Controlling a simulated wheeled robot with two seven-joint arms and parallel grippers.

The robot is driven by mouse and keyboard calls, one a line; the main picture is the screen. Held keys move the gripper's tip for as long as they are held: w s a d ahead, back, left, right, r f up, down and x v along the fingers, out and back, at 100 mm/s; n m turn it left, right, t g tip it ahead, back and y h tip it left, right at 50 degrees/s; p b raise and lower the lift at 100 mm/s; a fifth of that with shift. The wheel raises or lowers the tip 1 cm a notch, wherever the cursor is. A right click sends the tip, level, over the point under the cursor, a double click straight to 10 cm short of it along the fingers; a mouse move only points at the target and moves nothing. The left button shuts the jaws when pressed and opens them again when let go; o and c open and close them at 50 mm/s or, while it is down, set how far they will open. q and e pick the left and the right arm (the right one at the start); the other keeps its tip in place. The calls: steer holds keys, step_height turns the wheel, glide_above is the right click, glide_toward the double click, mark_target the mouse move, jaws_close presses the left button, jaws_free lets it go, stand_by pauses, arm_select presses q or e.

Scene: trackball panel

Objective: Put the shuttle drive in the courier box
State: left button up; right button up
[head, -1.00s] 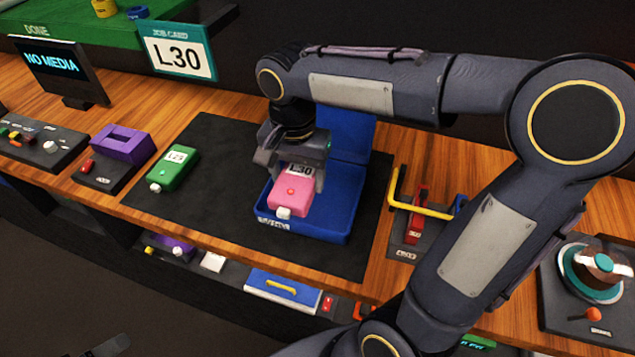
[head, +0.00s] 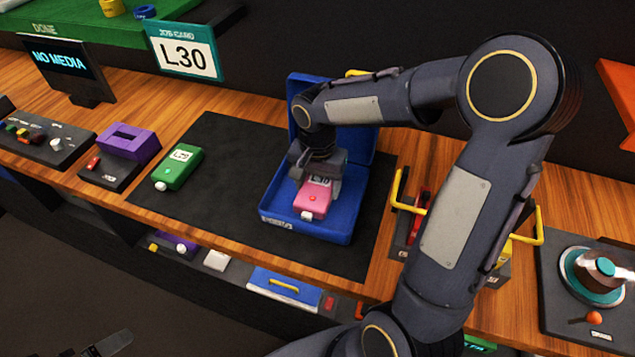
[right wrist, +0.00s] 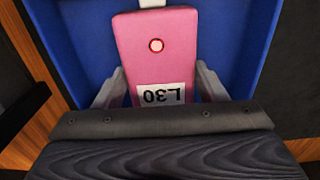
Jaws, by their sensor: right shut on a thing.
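The pink shuttle drive (head: 311,201), labelled L30, is inside the open blue courier box (head: 345,226), near its middle. Its white knob points toward the box's front wall. The right wrist view also shows the pink drive (right wrist: 158,60) with a red button, against the box's blue floor (right wrist: 85,45). My right gripper (head: 318,183) reaches down into the box and is shut on the drive, one finger on each side. Whether the drive touches the floor is hard to tell. The box lid stands up behind my arm. At the lower left edge, a dark part (head: 110,345) appears to be my left gripper.
A green L29 drive (head: 177,168) lies on the black mat (head: 225,140) left of the box. A purple dock (head: 130,142) stands further left. A red-and-yellow-handled fixture (head: 405,205) is close to the box's right. The job card (head: 183,50) reads L30.

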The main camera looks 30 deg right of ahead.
mark_target(318, 188)
steer(key=shift+f, duration=0.2)
steer(key=o, duration=1.2)
steer(key=shift+c, duration=0.2)
steer(key=shift+r, duration=0.1)
step_height(318, 188, up, 6)
steer(key=shift+r, duration=0.6)
steer(key=shift+s+r, duration=0.2)
steer(key=shift+r, duration=0.15)
steer(key=s+a+n+t+y, duration=0.2)
steer(key=s+n, duration=0.2)
steer(key=s, duration=0.4)
steer(key=s+a+n+t+y, duration=0.1)
steer(key=s+a+n+t, duration=0.1)
steer(key=s, duration=0.7)
steer(key=shift+a+n+t+y, duration=0.4)
steer(key=shift+n+t, duration=0.4)
steer(key=shift+n, duration=0.2)
